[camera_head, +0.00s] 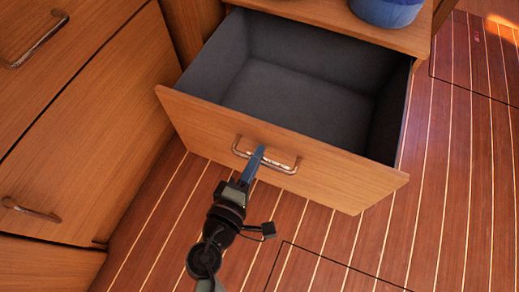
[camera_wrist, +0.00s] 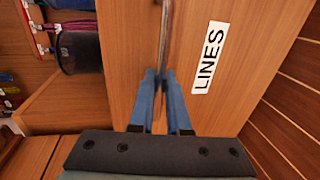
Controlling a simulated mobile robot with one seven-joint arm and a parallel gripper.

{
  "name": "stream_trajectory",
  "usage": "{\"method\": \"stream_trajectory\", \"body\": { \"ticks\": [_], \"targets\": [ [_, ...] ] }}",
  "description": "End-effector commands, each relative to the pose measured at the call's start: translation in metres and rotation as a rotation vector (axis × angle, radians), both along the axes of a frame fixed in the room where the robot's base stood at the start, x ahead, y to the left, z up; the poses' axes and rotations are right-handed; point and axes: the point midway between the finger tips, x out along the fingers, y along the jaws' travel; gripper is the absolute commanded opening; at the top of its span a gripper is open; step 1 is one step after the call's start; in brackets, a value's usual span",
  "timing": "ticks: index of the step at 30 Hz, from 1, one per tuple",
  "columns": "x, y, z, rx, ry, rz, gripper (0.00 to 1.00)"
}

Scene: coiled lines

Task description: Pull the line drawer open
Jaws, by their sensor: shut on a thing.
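The line drawer (camera_head: 283,150) stands well open in the head view, with a wooden front and an empty dark grey inside. Its metal bar handle (camera_head: 282,167) runs across the front. My gripper (camera_head: 257,155) has its blue fingers shut on this handle. In the wrist view the blue fingers (camera_wrist: 161,80) close around the handle (camera_wrist: 166,35), and the drawer front beside it bears a white label reading LINES (camera_wrist: 208,58). The part of the handle between the fingers is hidden.
Wooden cabinet fronts with metal handles (camera_head: 32,209) stand at the left. A blue round container (camera_head: 386,10) sits on the surface above the drawer. In the wrist view a dark container (camera_wrist: 79,50) stands at upper left. Striped floor (camera_head: 455,190) is clear at the right.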

Motion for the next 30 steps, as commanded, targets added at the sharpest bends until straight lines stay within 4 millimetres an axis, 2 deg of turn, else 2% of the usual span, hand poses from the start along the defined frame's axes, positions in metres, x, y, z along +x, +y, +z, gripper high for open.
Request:
{"method": "stream_trajectory", "body": {
  "ticks": [11, 12, 17, 26, 30],
  "targets": [
    [-0.001, 0.002, 0.001, 0.001, -0.001, 0.003, 0.00],
    [-0.001, 0.002, 0.001, 0.001, -0.001, 0.003, 0.17],
    [-0.001, 0.001, 0.000, 0.001, -0.001, 0.002, 0.45],
    [-0.002, 0.001, 0.001, 0.000, 0.000, 0.001, 0.45],
    [-0.014, 0.005, 0.004, 0.000, 0.003, 0.003, 0.45]
  ]
}}
